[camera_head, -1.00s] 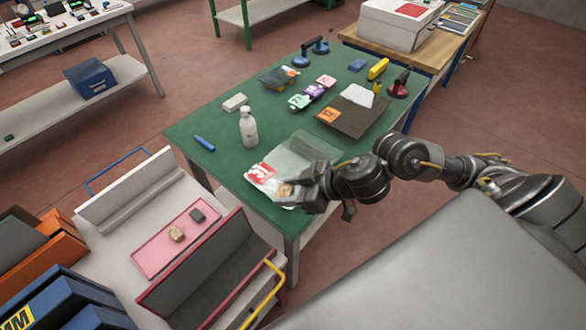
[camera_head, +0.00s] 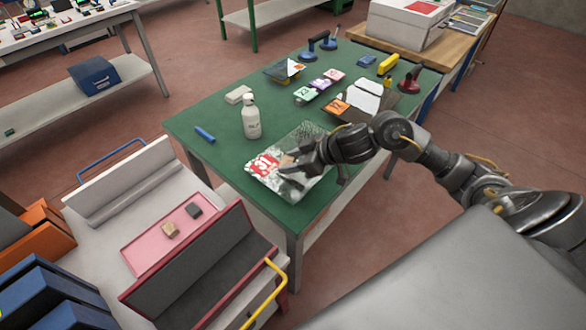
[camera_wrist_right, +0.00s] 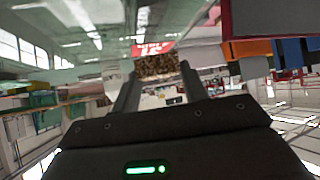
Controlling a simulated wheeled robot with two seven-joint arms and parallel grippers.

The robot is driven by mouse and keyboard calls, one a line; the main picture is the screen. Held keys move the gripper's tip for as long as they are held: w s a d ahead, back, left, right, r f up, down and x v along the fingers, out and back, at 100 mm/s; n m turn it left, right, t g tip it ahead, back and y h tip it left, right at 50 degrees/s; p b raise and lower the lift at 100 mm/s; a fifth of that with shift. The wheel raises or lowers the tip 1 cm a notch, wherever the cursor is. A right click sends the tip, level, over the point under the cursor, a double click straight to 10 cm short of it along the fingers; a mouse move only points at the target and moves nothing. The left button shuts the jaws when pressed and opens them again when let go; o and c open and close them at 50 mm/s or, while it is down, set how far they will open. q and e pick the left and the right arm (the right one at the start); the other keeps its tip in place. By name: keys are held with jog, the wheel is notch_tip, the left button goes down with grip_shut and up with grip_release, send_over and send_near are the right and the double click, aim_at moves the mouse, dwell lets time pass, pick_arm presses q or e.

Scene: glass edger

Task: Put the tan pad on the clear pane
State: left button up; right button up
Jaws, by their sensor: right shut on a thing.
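The clear pane (camera_head: 306,134) lies on the green table, with a red label (camera_head: 263,165) on its near left part and bright and dark reflections across it. My right gripper (camera_head: 289,165) is over the pane beside the label, shut on a tan pad (camera_head: 287,160). In the right wrist view the pad (camera_wrist_right: 160,66) is speckled brown between the fingertips, with the red label just beyond it. I cannot tell whether the pad touches the pane. My left gripper is not in view.
A white bottle (camera_head: 251,117), a pale block (camera_head: 238,94) and a blue marker (camera_head: 205,135) stand or lie left of the pane. Coloured cards and suction cups are farther back. A pink tray (camera_head: 150,249) with a tan block (camera_head: 170,230) and a grey block (camera_head: 194,210) is nearer.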

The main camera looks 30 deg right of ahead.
aim_at(293, 177)
jog(key=shift+w+d+f, duration=0.1)
jog(key=shift+w+f, duration=0.05)
jog(key=shift+f, duration=1.65)
jog(key=shift+f, duration=0.15)
jog(key=o, duration=1.1)
jog(key=shift+d+r, duration=0.1)
jog(key=shift+r, duration=0.25)
jog(key=shift+v, duration=5.85)
